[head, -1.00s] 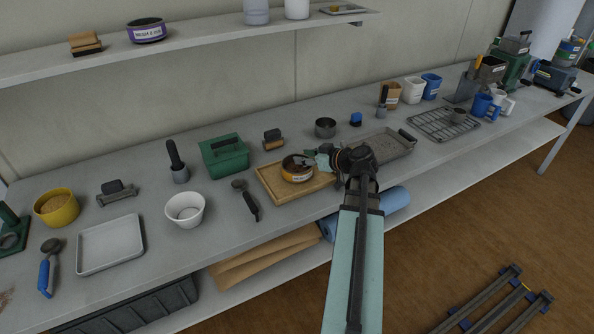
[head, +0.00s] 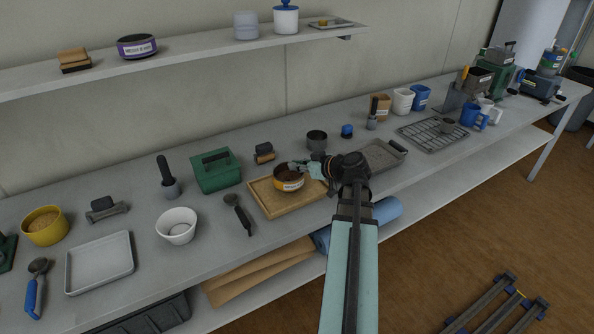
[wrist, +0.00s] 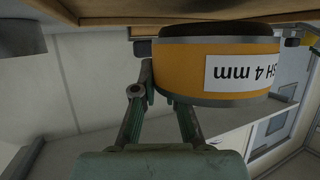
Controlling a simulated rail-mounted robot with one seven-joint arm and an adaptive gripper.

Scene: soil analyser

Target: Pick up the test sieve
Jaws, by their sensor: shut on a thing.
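The test sieve (head: 289,179) is a round pan with an orange band and a white label. It is over the wooden tray (head: 270,207) and appears slightly raised off it. The wrist view, which is upside down, shows the sieve (wrist: 190,70) close up, with "4 mm" readable on its label and its dark underside towards the tray (wrist: 190,10). My gripper (head: 305,167) is shut on the sieve's wall at its right side. In the wrist view the fingers (wrist: 163,92) meet the sieve; the exact contact is partly hidden.
A black-handled scoop (head: 238,213) and a white bowl (head: 177,226) are left of the tray. A grey tray (head: 383,156) is to the right. The shelf (head: 190,58) overhangs at the back.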

